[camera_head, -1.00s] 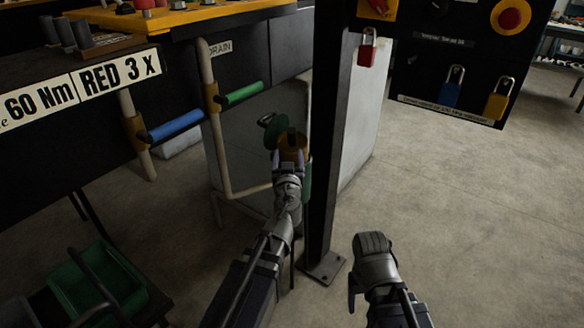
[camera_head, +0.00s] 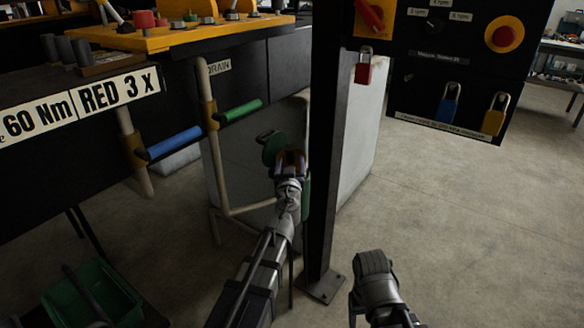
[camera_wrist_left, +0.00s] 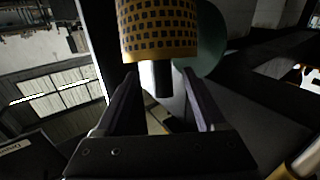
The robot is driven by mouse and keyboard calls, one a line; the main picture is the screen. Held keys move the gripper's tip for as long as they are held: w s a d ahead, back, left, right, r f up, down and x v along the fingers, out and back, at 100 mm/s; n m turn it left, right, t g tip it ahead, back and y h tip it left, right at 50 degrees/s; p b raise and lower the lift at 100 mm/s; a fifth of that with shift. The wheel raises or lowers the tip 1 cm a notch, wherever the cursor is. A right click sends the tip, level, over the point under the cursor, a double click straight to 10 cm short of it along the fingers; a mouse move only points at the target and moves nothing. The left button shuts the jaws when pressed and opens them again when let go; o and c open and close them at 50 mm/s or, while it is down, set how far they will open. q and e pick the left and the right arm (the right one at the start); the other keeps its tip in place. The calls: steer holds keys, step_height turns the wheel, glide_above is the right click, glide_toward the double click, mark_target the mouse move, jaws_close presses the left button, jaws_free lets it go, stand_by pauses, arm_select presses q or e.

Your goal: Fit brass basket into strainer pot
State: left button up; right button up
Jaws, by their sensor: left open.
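The brass basket (camera_head: 291,158), a perforated yellow cylinder, shows partly behind my left gripper (camera_head: 290,162). In the left wrist view the basket (camera_wrist_left: 160,30) fills the top middle, with a dark stem below it. The fingers of my left gripper (camera_wrist_left: 161,88) are open, one on each side of the stem, with visible gaps. The green strainer pot (camera_head: 305,192) is mostly hidden behind the gripper and the dark post. Its round green lid (camera_head: 273,146) stands raised at the left. My right gripper (camera_head: 372,264) is low at the right, far from the basket; its finger opening is unclear.
A dark post (camera_head: 328,150) stands just right of the pot. Pipes with a blue handle (camera_head: 174,143) and a green handle (camera_head: 240,110) are at the left. A panel with padlocks (camera_head: 447,103) hangs at upper right. The floor at right is clear.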

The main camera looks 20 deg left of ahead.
arm_select(q)
steer(key=shift+x, duration=1.1)
steer(key=shift+s, duration=0.15)
steer(key=shift+c, duration=0.6)
jaws_close()
